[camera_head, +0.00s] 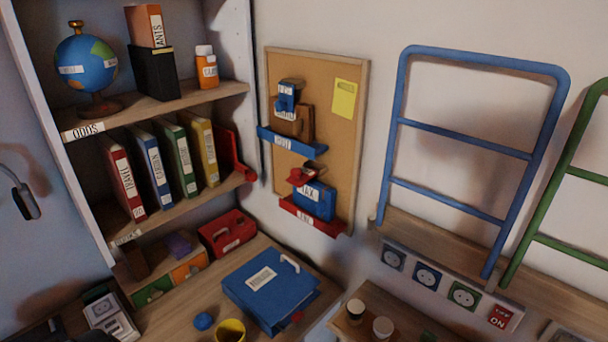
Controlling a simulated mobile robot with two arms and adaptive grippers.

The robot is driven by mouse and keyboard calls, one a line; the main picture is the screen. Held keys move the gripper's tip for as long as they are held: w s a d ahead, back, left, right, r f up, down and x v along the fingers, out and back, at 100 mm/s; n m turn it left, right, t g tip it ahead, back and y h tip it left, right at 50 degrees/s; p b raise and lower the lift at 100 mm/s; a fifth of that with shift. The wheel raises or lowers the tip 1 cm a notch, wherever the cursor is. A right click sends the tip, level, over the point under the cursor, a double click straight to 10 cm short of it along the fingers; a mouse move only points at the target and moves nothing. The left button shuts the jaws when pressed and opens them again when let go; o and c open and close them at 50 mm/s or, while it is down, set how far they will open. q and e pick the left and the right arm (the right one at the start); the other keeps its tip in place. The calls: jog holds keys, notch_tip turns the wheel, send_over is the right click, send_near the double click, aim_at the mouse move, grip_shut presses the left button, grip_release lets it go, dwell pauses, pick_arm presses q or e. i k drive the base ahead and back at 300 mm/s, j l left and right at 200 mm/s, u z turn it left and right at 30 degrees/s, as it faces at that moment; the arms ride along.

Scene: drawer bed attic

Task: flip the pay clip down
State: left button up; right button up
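A cork board (343,143) hangs on the wall in the middle of the head view. Its upper blue ledge (309,151) holds brown items (306,121), with a small blue clip-like piece (286,98) in front of them. Its lower red ledge (325,224) holds a blue item (325,203), with a red clip-like piece (304,175) at its top. Small white labels are on these parts, but they are too small to read surely, so I cannot tell which clip is the pay clip. Neither of my grippers is in view.
A bookshelf (230,88) with a globe (87,62) and several books stands left of the board. Below, a desk (174,318) carries a blue binder (266,284), a red box (228,232) and a yellow cup (231,331). Blue rails (470,60) and sockets (427,275) are at right.

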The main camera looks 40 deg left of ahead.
aim_at(299, 177)
jog(key=k+u, duration=0.15)
jog(key=u, duration=0.2)
jog(key=k+j+u, duration=0.1)
jog(key=u, duration=0.25)
jog(key=k+j+u, duration=0.1)
jog(key=u, duration=0.25)
jog(key=k+j, duration=0.05)
jog(key=k, duration=0.05)
